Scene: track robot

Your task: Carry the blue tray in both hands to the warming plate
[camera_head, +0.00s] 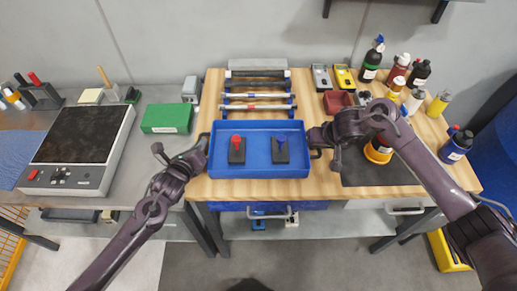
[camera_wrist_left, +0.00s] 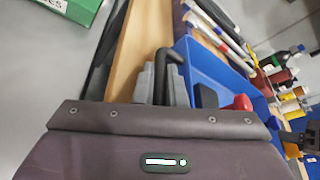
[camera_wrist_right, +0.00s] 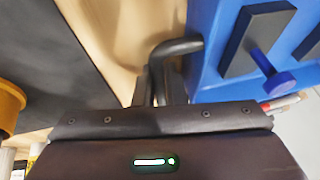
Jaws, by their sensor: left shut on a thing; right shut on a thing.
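The blue tray (camera_head: 258,171) is at the front of the wooden bench top, with a red-knobbed dark block (camera_head: 237,152) and a blue-knobbed dark block (camera_head: 281,151) in it. My left gripper (camera_head: 204,143) is shut on the tray's left black handle, which also shows in the left wrist view (camera_wrist_left: 171,58). My right gripper (camera_head: 316,141) is shut on the right black handle, seen in the right wrist view (camera_wrist_right: 178,47). I cannot tell whether the tray touches the bench. The warming plate (camera_head: 78,135), a dark-topped pale unit, is on the grey bench at far left.
A green box (camera_head: 167,118) sits between the plate and the tray. A rack with rods (camera_head: 258,95) stands behind the tray. Bottles (camera_head: 410,85) and a dark mat (camera_head: 375,174) are on the right. The grey bench in front of the green box is clear.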

